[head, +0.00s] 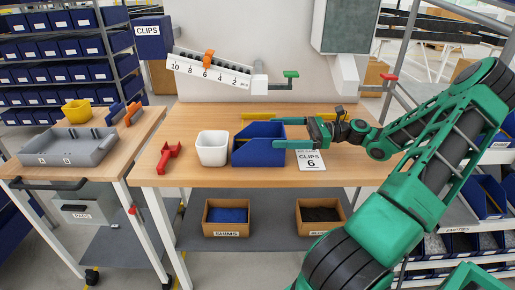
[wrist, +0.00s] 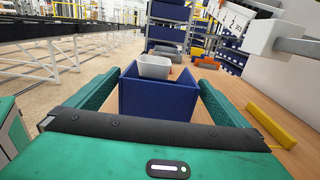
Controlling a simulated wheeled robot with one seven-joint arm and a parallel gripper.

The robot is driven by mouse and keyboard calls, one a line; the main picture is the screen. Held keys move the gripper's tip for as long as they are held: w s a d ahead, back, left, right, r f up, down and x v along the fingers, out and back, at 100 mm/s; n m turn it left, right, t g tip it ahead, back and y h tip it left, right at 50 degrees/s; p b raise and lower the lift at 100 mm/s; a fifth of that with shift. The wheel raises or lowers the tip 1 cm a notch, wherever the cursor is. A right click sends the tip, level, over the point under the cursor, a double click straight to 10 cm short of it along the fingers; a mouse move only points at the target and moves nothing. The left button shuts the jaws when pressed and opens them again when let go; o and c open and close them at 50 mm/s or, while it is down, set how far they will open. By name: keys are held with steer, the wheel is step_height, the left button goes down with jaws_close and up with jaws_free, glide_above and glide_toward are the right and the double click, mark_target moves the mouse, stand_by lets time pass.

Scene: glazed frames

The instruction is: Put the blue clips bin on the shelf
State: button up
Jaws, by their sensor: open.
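The blue bin (head: 252,152) stands on the wooden workbench (head: 220,178), right of a white tub (head: 212,150). My gripper (head: 274,133) is open, with its two green fingers reaching along opposite sides of the bin. The wrist view shows the bin (wrist: 158,100) between the spread fingers (wrist: 160,84); I cannot tell whether they touch it. A card (head: 310,162) reading CLIPS 6 lies on the bench beside the bin. A shelf rack (head: 68,64) with rows of blue bins stands at the back left. A blue panel (head: 153,38) marked CLIPS is beside it.
A red tool (head: 168,158) lies at the bench's left. A yellow bar (head: 262,115) lies behind the bin. A numbered rail (head: 210,69) with an orange slider hangs above. A cart (head: 72,178) with a grey tray (head: 68,147) stands left. Labelled boxes (head: 227,231) sit on the lower shelf.

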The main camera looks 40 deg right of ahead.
mark_target(262, 130)
steer(key=shift+w+x, duration=0.2)
steer(key=shift+x, duration=2.9)
steer(key=shift+d+r, duration=0.1)
steer(key=shift+d, duration=0.05)
